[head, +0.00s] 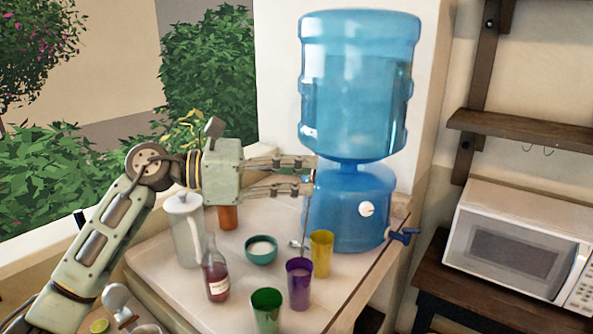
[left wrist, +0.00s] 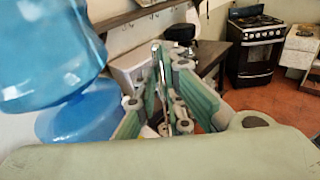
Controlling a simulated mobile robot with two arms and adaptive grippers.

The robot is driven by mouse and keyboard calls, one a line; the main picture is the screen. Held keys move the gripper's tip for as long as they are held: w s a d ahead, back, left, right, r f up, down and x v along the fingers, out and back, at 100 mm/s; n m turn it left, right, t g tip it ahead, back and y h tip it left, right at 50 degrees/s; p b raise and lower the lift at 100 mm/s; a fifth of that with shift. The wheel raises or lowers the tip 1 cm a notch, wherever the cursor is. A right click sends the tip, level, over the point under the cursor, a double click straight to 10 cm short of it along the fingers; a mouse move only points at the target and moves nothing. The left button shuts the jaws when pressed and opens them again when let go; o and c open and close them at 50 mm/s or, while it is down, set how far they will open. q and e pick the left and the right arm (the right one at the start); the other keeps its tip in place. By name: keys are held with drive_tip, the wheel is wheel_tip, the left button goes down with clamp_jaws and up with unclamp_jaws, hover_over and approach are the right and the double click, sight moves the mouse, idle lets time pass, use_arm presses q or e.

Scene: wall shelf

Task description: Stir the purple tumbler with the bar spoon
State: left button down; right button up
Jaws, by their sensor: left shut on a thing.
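My left gripper (head: 312,177) is shut on the thin metal bar spoon (head: 305,214) above the counter, in front of the blue water dispenser. The spoon hangs down roughly upright, its lower end near a small grey shape behind the cups; I cannot tell exactly where its tip ends. The purple tumbler (head: 299,288) stands upright on the counter, below the gripper and nearer the camera, with pale contents. The spoon appears outside it. The left wrist view shows the fingers (left wrist: 168,108) close around the thin shaft; the tumbler does not show there. My right gripper is out of view.
A yellow tumbler (head: 322,254) stands close behind the purple one and a green tumbler (head: 267,312) in front. A teal bowl (head: 261,257), red bottle (head: 215,279), white pitcher (head: 186,238) and orange cup (head: 228,217) stand left. The water dispenser (head: 345,215) blocks the back.

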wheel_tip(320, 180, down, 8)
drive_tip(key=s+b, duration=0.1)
drive_tip(key=b, duration=0.6)
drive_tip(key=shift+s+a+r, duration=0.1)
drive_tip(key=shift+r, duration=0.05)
idle(0.4)
